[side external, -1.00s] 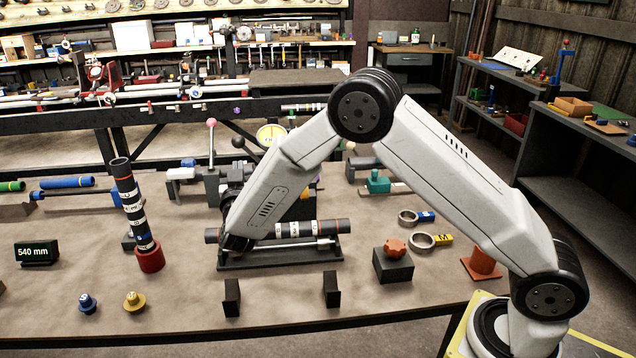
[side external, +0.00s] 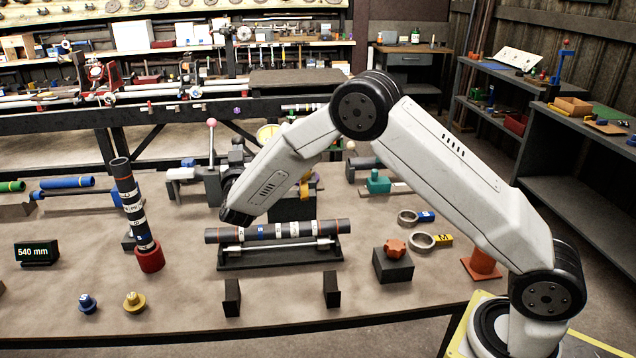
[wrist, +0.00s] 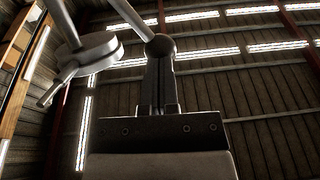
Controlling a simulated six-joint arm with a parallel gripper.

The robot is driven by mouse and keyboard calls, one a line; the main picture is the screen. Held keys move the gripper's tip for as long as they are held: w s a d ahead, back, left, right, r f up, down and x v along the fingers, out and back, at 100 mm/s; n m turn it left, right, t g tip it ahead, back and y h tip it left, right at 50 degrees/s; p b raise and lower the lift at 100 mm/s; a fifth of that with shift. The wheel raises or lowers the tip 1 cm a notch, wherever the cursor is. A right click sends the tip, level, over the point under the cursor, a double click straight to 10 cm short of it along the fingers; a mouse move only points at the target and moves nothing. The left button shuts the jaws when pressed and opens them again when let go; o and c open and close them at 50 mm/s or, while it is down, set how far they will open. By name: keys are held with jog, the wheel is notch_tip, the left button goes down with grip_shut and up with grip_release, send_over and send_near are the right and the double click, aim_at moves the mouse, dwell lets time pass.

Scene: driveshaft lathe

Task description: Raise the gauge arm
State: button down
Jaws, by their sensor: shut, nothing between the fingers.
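In the wrist view, my gripper (wrist: 160,62) is shut and empty, its fingers pointing up the picture. A dark ball knob (wrist: 160,45) on a slanting rod, apparently the gauge arm, shows right at the fingertips; I cannot tell whether they touch. A round disc, probably the gauge dial seen from below (wrist: 98,50), hangs to the left. In the side view, the yellow-rimmed dial (side external: 267,133) is partly hidden behind my forearm. A dark ball knob (side external: 238,142) stands to its left. My fingers cannot be made out clearly there.
A banded shaft (side external: 285,231) lies in a black cradle (side external: 280,259) below my wrist. A pink-knobbed lever (side external: 211,123) stands to the left of the dial. Another banded shaft (side external: 131,205) leans upright in a red cup (side external: 149,258).

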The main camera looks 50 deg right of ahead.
aim_at(239, 139)
jog(key=shift+w+d+r+g+y, duration=1)
jog(key=shift+w+d+r, duration=0.05)
jog(key=shift+w+d, duration=0.2)
jog(key=shift+w+d+r, duration=0.25)
jog(key=shift+w+d, duration=0.2)
jog(key=shift+d, duration=0.05)
jog(key=shift+r, duration=0.1)
jog(key=shift+w+d+r, duration=0.1)
jog(key=r+v, duration=0.1)
jog(key=v, duration=1.3)
jog(key=shift+y, duration=0.3)
